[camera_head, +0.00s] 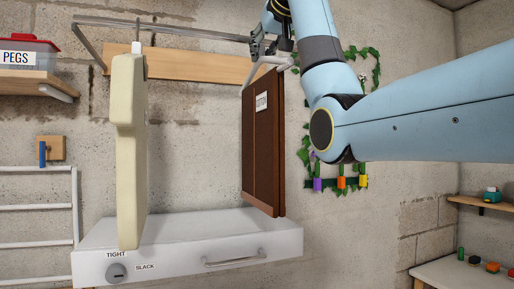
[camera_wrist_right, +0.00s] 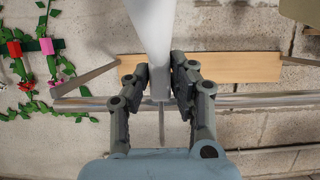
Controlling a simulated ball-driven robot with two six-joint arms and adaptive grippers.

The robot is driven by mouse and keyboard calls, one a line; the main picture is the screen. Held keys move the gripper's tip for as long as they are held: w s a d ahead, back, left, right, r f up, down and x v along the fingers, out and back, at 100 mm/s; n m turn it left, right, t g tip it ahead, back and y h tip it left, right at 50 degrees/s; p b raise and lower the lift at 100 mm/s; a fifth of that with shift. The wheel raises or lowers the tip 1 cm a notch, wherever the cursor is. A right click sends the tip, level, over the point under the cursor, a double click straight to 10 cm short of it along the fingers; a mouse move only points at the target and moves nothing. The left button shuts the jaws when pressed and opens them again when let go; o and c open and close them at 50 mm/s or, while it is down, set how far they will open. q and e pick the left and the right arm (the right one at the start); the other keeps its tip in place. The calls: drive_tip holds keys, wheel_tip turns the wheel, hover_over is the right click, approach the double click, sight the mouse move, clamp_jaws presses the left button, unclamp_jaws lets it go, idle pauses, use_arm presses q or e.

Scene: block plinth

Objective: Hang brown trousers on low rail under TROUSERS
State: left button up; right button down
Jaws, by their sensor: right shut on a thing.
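The brown trousers (camera_head: 263,145), a flat folded shape with a small white label, hang from a pale grey hanger (camera_head: 266,68). My right gripper (camera_head: 270,45) is shut on the hanger near the right end of the metal rail (camera_head: 165,27). In the right wrist view the fingers (camera_wrist_right: 160,85) close on the pale stem of the hanger (camera_wrist_right: 153,30), with the rail (camera_wrist_right: 250,100) crossing behind them. I cannot tell whether the hook rests on the rail. The trousers are not recognisable in the wrist view. No TROUSERS sign is legible. My left gripper is out of view.
A cream garment (camera_head: 128,150) hangs on the rail's left part. A white drawer unit (camera_head: 190,243) with a TIGHT/SLACK knob (camera_head: 116,272) lies below. A wooden board (camera_head: 190,67) is on the wall behind. Clear rail lies between garment and trousers. A PEGS box (camera_head: 28,55) sits left.

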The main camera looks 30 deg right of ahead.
drive_tip(key=shift+s+a+b, duration=0.2)
drive_tip(key=shift+s+b, duration=0.2)
drive_tip(key=shift+s, duration=0.45)
drive_tip(key=shift+s+a+b, duration=0.15)
drive_tip(key=shift+s+b, duration=0.3)
drive_tip(key=shift+s, duration=0.35)
drive_tip(key=shift+s+a+b, duration=0.2)
drive_tip(key=shift+s+b, duration=0.2)
drive_tip(key=shift+s, duration=0.45)
